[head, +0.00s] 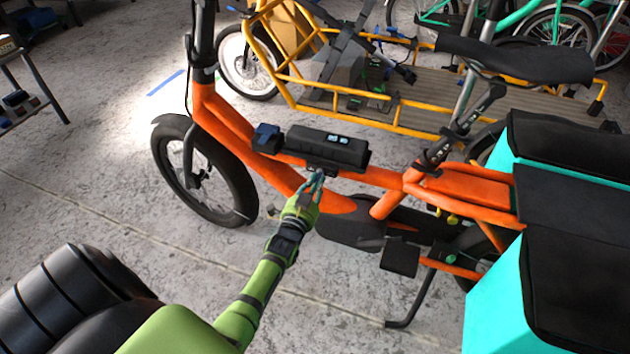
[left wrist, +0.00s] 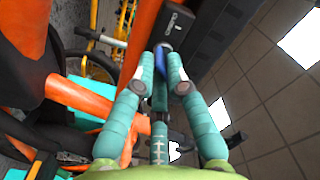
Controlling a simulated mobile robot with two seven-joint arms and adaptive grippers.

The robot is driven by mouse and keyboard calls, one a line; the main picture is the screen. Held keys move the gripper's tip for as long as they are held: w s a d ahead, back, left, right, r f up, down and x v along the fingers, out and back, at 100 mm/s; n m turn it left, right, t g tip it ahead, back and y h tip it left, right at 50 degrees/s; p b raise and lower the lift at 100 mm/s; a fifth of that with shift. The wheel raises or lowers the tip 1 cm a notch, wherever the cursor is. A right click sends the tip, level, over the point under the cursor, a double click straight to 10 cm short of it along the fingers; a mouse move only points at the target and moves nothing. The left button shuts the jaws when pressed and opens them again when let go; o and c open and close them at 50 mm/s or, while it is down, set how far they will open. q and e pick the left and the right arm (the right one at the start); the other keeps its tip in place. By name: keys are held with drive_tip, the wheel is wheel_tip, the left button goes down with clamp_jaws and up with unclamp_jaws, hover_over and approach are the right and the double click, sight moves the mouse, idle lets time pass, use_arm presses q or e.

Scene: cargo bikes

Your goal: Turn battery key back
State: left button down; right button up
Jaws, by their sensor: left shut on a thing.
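The black battery (head: 328,150) sits on the orange frame of the cargo bike (head: 390,178). My left gripper (head: 317,180) reaches the lower side of the battery from the front. In the left wrist view, the teal fingers (left wrist: 160,68) are shut on a small blue key (left wrist: 158,57), mostly hidden between them. A dark lock block (left wrist: 178,22) lies just beyond the fingertips. The key's angle cannot be told. My right gripper is not in view.
A small dark blue box (head: 266,138) sits on the frame left of the battery. Turquoise and black bags (head: 497,290) hang at the bike's rear. A yellow cargo bike (head: 400,118) stands behind. The floor in front is clear.

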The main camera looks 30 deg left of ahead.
use_arm(q)
drive_tip(key=n+p, duration=0.1)
drive_tip(key=n, duration=0.6)
drive_tip(key=shift+r+n+p, duration=0.1)
drive_tip(key=shift+n+p, duration=0.3)
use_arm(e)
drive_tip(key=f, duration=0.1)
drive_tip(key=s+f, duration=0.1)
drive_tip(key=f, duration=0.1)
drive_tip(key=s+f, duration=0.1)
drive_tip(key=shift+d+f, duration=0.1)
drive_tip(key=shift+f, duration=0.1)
use_arm(q)
drive_tip(key=shift+n, duration=0.3)
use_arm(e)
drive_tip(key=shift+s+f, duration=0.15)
use_arm(q)
drive_tip(key=c, duration=1.2)
unclamp_jaws()
drive_tip(key=shift+c, duration=0.2)
drive_tip(key=v, duration=1.2)
drive_tip(key=shift+d, duration=0.1)
